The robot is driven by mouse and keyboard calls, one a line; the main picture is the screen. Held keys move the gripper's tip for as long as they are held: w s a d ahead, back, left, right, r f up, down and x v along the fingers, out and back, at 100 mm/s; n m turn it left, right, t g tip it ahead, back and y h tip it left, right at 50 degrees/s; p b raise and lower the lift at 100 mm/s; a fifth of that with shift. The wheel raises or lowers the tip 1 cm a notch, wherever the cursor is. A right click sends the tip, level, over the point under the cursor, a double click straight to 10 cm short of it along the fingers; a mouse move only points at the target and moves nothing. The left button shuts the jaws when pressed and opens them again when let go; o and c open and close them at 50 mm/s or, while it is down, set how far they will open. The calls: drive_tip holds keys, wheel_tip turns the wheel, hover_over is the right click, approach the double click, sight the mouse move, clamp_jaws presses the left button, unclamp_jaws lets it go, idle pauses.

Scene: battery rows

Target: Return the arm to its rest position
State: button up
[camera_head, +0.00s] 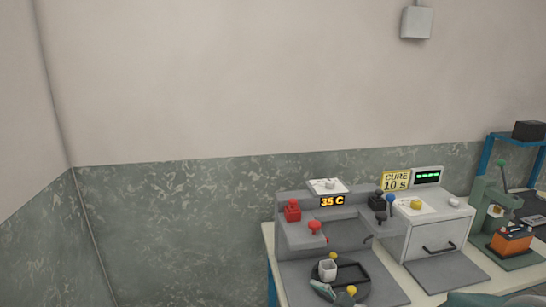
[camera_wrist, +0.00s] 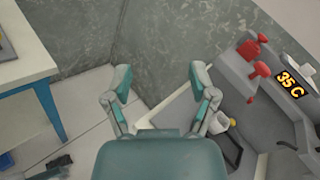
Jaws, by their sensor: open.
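My gripper (camera_wrist: 161,82) is open in the wrist view, its two teal-and-grey fingers spread apart with nothing between them. Behind the fingers are the grey wall and pale floor. The grey station with the 35 C display (camera_wrist: 291,83) stands to the right of the fingers, apart from them.
The workbench (camera_head: 268,240) carries the grey station (camera_head: 292,234), a black tray (camera_head: 361,284) with a white cup (camera_head: 327,269), a white cabinet (camera_head: 437,239), a green press (camera_head: 480,210) and an orange battery (camera_head: 511,241). Another table (camera_wrist: 28,72) stands left in the wrist view.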

drive_tip(key=s+a+n+g+h, duration=0.35)
drive_tip(key=s+n+g, duration=0.45)
drive_tip(key=s+n, duration=0.45)
drive_tip(key=s+d+r+n+t+h, duration=0.1)
drive_tip(key=s+d+r+n+h, duration=0.1)
drive_tip(key=d+n+h, duration=0.2)
drive_tip(key=s+d+r+n+t+h, duration=0.2)
drive_tip(key=d+n+h, duration=0.1)
drive_tip(key=d+h, duration=0.2)
drive_tip(key=shift+s+d+n+h, duration=0.25)
drive_tip(key=shift+d+n+h, duration=0.1)
drive_tip(key=shift+d, duration=0.85)
drive_tip(key=shift+r, duration=0.1)
